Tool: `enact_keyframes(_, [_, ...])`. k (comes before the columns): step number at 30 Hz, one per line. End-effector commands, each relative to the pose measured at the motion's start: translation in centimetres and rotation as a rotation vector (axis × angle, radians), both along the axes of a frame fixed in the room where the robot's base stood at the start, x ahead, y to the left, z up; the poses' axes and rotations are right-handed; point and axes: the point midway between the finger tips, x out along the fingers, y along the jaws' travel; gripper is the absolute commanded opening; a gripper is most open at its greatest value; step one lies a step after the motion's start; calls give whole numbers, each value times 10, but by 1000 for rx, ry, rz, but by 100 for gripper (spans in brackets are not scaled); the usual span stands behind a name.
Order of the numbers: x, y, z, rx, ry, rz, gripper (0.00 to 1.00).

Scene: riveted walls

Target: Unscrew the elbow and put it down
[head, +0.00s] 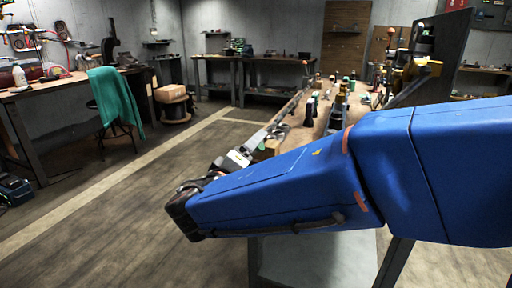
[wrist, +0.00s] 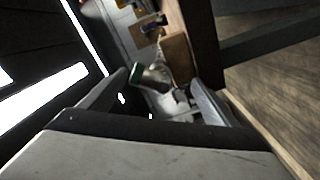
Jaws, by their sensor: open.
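A grey metal piece that looks like the elbow (wrist: 155,78), with a dark green ring at one end, shows in the wrist view just ahead of my gripper (wrist: 161,77). It lies between the lines of the two fingers. The fingers are spread wide, and I cannot tell whether either touches it. A pale, shiny fitting shows below it, partly hidden by the gripper body. In the head view my gripper (head: 264,137) reaches the near left edge of the wooden workbench (head: 299,117). The elbow cannot be made out clearly there, and my blue arm hides much of the bench.
Several small tools and fittings stand on the workbench, including a dark upright one (head: 308,112). A dark panel (head: 440,68) rises at its right. A side table (head: 50,86) and a chair with a green cloth (head: 115,95) stand at left. The floor between is clear.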

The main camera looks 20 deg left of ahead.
Motion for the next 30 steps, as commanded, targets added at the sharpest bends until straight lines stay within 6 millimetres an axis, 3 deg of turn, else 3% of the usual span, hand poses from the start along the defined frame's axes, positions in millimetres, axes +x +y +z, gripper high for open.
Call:
enact_keyframes(9, [0, 0, 0, 284, -22, 0, 83])
enact_keyframes(19, [0, 0, 0, 324, -25, 0, 83])
enact_keyframes(27, [0, 1, -1, 322, -24, 2, 18])
enact_keyframes(30, [0, 1, -2, 320, -22, 3, 1])
